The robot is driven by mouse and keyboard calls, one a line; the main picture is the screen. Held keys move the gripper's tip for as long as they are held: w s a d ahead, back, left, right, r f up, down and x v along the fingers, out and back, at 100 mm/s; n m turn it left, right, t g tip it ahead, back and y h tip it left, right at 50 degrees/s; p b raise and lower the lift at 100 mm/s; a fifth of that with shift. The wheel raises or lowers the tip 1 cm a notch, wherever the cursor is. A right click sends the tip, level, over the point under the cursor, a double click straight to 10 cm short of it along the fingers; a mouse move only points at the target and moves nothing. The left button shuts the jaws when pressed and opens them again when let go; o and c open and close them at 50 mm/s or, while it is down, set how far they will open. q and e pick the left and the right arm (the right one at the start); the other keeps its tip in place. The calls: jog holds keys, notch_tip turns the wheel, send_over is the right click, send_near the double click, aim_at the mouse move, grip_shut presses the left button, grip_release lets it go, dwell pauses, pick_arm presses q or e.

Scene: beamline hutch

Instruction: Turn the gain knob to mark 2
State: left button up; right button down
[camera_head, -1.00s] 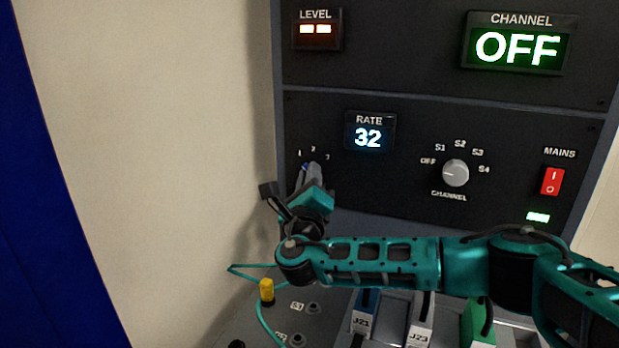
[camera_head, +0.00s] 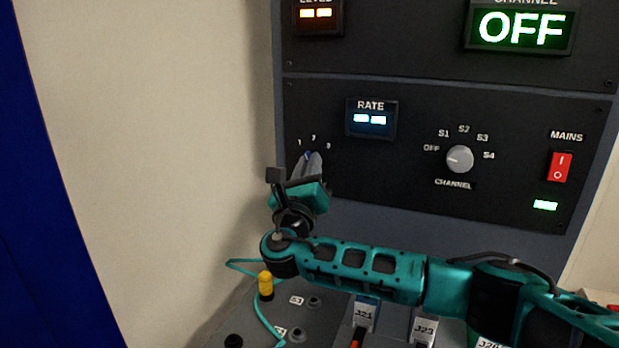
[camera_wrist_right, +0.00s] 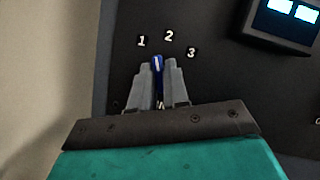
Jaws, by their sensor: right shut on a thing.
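The gain knob (camera_wrist_right: 158,62) is a narrow blue piece on the black panel, under the printed marks 1, 2 and 3. My right gripper (camera_head: 308,160) is shut on it, with one grey finger on each side; the fingers also show in the right wrist view (camera_wrist_right: 158,80). The fingers hide most of the knob. In the wrist view its visible end points up, between mark 1 (camera_wrist_right: 141,41) and mark 2 (camera_wrist_right: 168,35), seemingly nearer 2. Mark 3 (camera_wrist_right: 191,52) is to the right. My left gripper is out of view.
The RATE display (camera_head: 371,118) shows two dashes. Right of it are the CHANNEL knob (camera_head: 460,159), at OFF, and the red MAINS switch (camera_head: 560,167). A yellow plug (camera_head: 265,286) with a teal cable and several slide levers are below my arm. A pale wall stands left.

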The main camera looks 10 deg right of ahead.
jog(key=m+h+b, duration=0.1)
jog(key=m+b, duration=0.1)
jog(key=m, duration=0.1)
jog(key=m+g+h+b, duration=0.1)
jog(key=m+h, duration=0.1)
jog(key=m, duration=0.1)
jog(key=shift+a+f+m+g+b, duration=0.1)
jog(key=shift+m+g+b, duration=0.2)
jog(key=shift+m+b, duration=0.1)
jog(key=c, duration=1.2)
grip_release()
jog(key=s+a+f+p, duration=0.1)
jog(key=s+a+p, duration=0.6)
jog(key=s, duration=0.6)
jog(key=shift+s+a+f+p, duration=0.35)
jog(key=shift+a+f, duration=0.05)
jog(key=shift+a, duration=0.75)
